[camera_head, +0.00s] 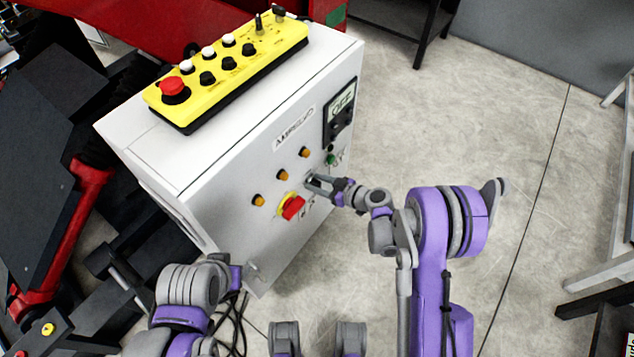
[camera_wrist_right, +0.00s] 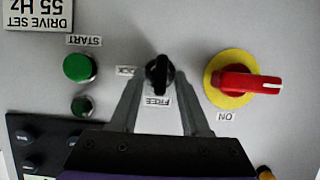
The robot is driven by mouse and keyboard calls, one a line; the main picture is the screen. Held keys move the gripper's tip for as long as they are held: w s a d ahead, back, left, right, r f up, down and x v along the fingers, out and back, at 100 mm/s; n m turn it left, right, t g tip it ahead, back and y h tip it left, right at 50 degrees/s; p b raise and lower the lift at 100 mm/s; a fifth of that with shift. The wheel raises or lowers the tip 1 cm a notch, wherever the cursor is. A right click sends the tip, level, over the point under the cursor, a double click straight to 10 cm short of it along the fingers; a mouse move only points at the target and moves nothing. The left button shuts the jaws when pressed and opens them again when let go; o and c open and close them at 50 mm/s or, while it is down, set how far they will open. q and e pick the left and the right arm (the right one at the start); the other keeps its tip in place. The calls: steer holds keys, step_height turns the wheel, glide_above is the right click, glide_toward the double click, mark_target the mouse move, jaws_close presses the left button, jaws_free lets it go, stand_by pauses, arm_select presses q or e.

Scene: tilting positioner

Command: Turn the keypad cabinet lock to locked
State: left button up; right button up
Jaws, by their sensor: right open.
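The keypad cabinet lock is a small black knob (camera_wrist_right: 158,74) on the front of the white cabinet (camera_head: 225,190). In the right wrist view, its grip ridge points down the picture, toward the upside-down FREE label (camera_wrist_right: 156,101); a partly covered LOCK label (camera_wrist_right: 125,71) is to its left. My right gripper (camera_head: 313,182) is open at the panel, one finger on each side of the knob with slight gaps. In the head view its fingers mostly hide the knob. My left gripper (camera_head: 254,272) is low by the cabinet's lower front; its jaw state is unclear.
A red switch on a yellow disc (camera_wrist_right: 242,82) sits close beside the lock, with a green START button (camera_wrist_right: 79,67) on the other side. Orange lamps (camera_head: 282,175) are nearby. A yellow control box (camera_head: 235,70) lies on top of the cabinet. The floor at right (camera_head: 510,130) is clear.

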jaws_close()
stand_by(0.6)
steer(key=m+b, duration=0.1)
steer(key=m+g+y+b, duration=0.1)
steer(key=m, duration=0.1)
steer(key=shift+w+d+f+g+b, duration=0.2)
steer(key=shift+w+g+b, duration=0.1)
steer(key=shift+b, duration=0.1)
steer(key=m+g+y+b, duration=0.1)
steer(key=m+y+b, duration=0.1)
steer(key=m+b, duration=0.1)
steer(key=shift+w+f, duration=0.1)
steer(key=shift+f, duration=0.05)
steer(key=m+y+b, duration=0.1)
steer(key=m, duration=0.1)
steer(key=m+g+y+b, duration=0.1)
steer(key=m+b, duration=0.1)
steer(key=shift+w+d+f+b, duration=0.1)
steer(key=shift+f+b, duration=0.1)
steer(key=shift+b, duration=0.1)
steer(key=shift+m+y+b, duration=0.7)
steer(key=shift+m+b, duration=0.35)
steer(key=shift+m, duration=0.55)
